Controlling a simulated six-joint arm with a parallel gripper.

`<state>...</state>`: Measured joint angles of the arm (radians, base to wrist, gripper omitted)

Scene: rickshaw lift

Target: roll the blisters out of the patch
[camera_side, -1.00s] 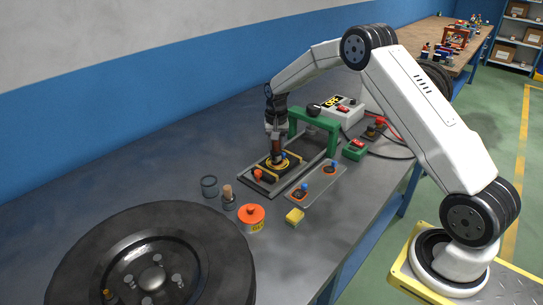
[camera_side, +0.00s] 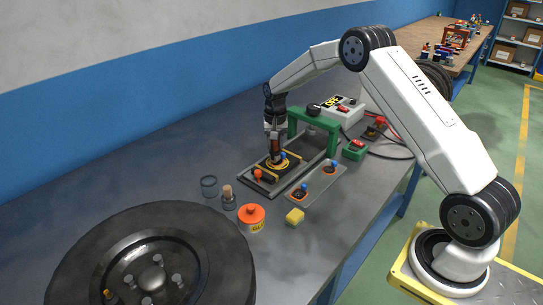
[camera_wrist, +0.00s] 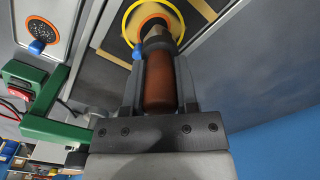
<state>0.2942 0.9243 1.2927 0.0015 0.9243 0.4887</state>
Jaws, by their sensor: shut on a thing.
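My gripper (camera_side: 275,142) is shut on the brown handle of a roller (camera_wrist: 158,80), which points down at the patch. The patch (camera_wrist: 147,22) is a dark disc with an orange rim, inside a yellow ring (camera_wrist: 128,22). The roller's tip overlaps the patch in the wrist view; whether it touches cannot be told. A blue knob (camera_wrist: 139,52) shows at the patch's edge. In the side view the yellow ring (camera_side: 285,166) lies on the work frame below my gripper. Any blisters are hidden or too small to see.
A green arch (camera_side: 332,132) with a black knob stands over the work frame's far end. A plate (camera_side: 316,187) with two more orange-rimmed discs lies alongside.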

